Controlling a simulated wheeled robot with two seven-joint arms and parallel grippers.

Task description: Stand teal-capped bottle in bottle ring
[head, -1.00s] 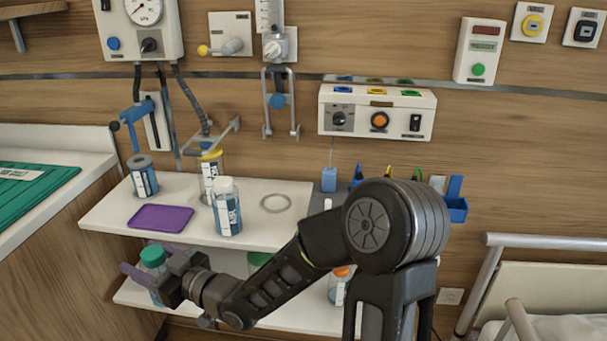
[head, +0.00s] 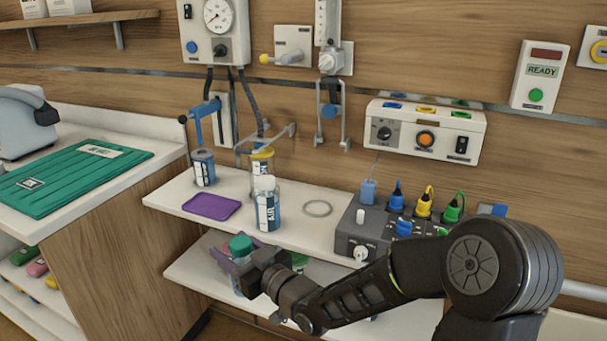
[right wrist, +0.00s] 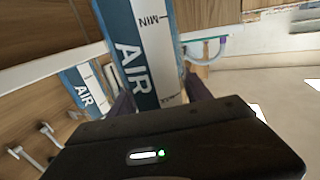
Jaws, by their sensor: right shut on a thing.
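The teal-capped bottle (head: 241,247) is in my right gripper (head: 236,262), roughly upright, in front of the shelves at about lower-shelf height. In the right wrist view the jaws close around a bottle (right wrist: 138,50) with a blue and white label reading AIR. The bottle ring (head: 318,208) is a thin grey ring on the upper shelf, empty, up and to the right of my right gripper. My left gripper is in no view.
A white-capped bottle (head: 267,204) stands on the upper shelf (head: 286,232) left of the ring, near a purple tray (head: 211,206). A grey box with coloured plugs (head: 378,238) stands right of the ring. The lower shelf (head: 193,267) is below.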

